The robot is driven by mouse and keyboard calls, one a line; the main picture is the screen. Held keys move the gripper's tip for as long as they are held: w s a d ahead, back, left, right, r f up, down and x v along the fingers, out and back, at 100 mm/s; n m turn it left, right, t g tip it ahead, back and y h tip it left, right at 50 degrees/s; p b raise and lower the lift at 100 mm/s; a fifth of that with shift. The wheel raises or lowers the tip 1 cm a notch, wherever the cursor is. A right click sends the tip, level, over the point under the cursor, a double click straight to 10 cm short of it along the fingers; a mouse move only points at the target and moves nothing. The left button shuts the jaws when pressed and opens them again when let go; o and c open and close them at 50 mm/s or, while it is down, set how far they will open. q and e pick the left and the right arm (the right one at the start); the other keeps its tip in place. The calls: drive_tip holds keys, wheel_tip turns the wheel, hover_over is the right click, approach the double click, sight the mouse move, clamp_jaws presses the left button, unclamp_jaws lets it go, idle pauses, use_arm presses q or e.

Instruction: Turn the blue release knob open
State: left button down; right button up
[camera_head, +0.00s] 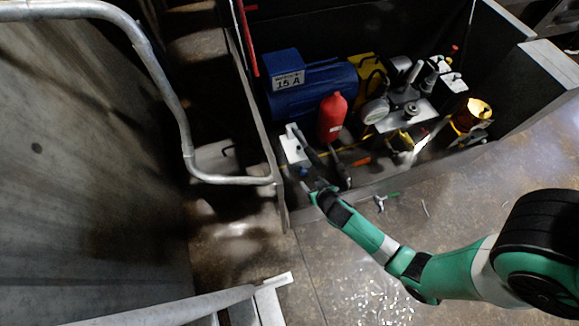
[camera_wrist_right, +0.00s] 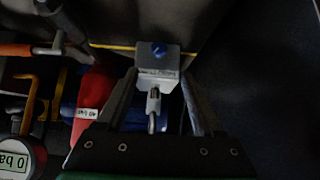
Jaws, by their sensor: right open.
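The blue release knob (camera_head: 303,171) is small and sits at the near-left end of the machinery bay, by a pale metal block (camera_head: 293,148). In the right wrist view the knob (camera_wrist_right: 158,49) is on a grey bracket (camera_wrist_right: 168,72) with a small label, just beyond the fingertips. My right gripper (camera_head: 314,186) reaches in from the lower right, close to the knob. In its wrist view the right gripper (camera_wrist_right: 158,76) has its fingers spread, with the bracket between and past them. I cannot tell whether they touch it. The left gripper does not show.
A red cylinder (camera_head: 332,117) stands close beside the gripper, with a blue motor (camera_head: 311,90) behind it. A gauge (camera_head: 375,111) and a yellow bucket (camera_head: 472,115) are further right. A grey handrail (camera_head: 168,82) runs at left.

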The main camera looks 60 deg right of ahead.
sight(304, 173)
drive_tip(key=b+x, duration=0.6)
drive_tip(key=x, duration=0.4)
drive_tip(key=shift+d+f+b, duration=0.25)
drive_tip(key=shift+f+b, duration=0.15)
drive_tip(key=shift+w+d+f, duration=0.15)
drive_tip(key=shift+w+d, duration=0.05)
drive_tip(key=shift+w, duration=0.15)
clamp_jaws()
